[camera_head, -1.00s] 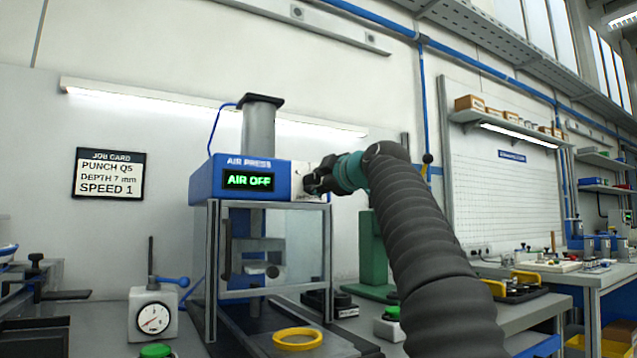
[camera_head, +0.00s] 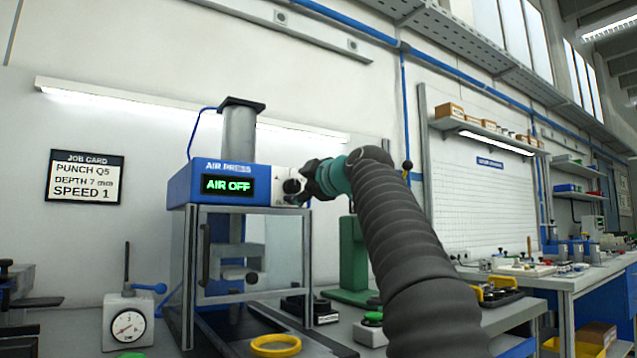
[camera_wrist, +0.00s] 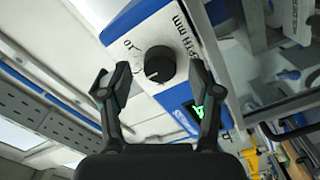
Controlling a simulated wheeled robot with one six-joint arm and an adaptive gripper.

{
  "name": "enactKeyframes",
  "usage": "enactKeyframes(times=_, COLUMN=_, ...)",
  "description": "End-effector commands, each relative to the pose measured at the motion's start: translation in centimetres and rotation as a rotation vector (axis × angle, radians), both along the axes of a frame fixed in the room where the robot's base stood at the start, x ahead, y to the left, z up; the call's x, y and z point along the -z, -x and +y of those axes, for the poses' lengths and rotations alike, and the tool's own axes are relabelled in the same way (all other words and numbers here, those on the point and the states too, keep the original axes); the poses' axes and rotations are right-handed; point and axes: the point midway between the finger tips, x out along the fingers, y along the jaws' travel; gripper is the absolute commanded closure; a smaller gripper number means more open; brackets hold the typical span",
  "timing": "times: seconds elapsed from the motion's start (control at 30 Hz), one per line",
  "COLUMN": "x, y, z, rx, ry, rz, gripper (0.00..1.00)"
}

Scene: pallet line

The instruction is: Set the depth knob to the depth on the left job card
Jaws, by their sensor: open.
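The job card (camera_head: 86,177) on the wall at the left reads PUNCH Q5, DEPTH 7 mm, SPEED 1. The blue air press (camera_head: 240,172) has a lit display (camera_head: 226,185) reading AIR OFF. Its dark round depth knob (camera_head: 292,186) is on the white panel right of the display. In the wrist view the knob (camera_wrist: 160,64) sits by a "DEPTH mm" label, with a 0 visible. The knob's setting is too small to read. My gripper (camera_head: 307,184) is open at the knob. In the wrist view its fingers (camera_wrist: 155,84) stand either side, apparently short of the knob.
A dial gauge (camera_head: 128,325) stands at the lower left. A yellow ring (camera_head: 275,345) lies in front of the press. A green stand (camera_head: 354,255) is right of it. A workbench (camera_head: 560,280) with fixtures is at the right.

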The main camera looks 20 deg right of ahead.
Motion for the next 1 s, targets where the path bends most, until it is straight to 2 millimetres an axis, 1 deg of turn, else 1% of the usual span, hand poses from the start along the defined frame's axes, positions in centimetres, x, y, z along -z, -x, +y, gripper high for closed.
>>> enactKeyframes(times=0.03, x=-0.1, y=0.6, z=-0.2, rx=0.0, ry=0.0, rz=-0.001, gripper=0.37)
enactKeyframes(times=0.17, x=0.0, y=2.1, z=-0.7, rx=0.003, ry=-0.001, rz=0.0, gripper=0.37)
enactKeyframes(times=0.6, x=0.0, y=8.5, z=-2.8, rx=0.003, ry=0.0, rz=-0.001, gripper=0.37)
enactKeyframes(times=0.7, x=0.0, y=9.5, z=-3.1, rx=0.003, ry=0.0, rz=-0.001, gripper=0.37)
enactKeyframes(times=0.8, x=0.0, y=10.1, z=-3.3, rx=0.001, ry=-0.001, rz=-0.001, gripper=0.37)
enactKeyframes(times=1.0, x=0.1, y=10.4, z=-3.3, rx=0.0, ry=-0.001, rz=-0.001, gripper=0.37)
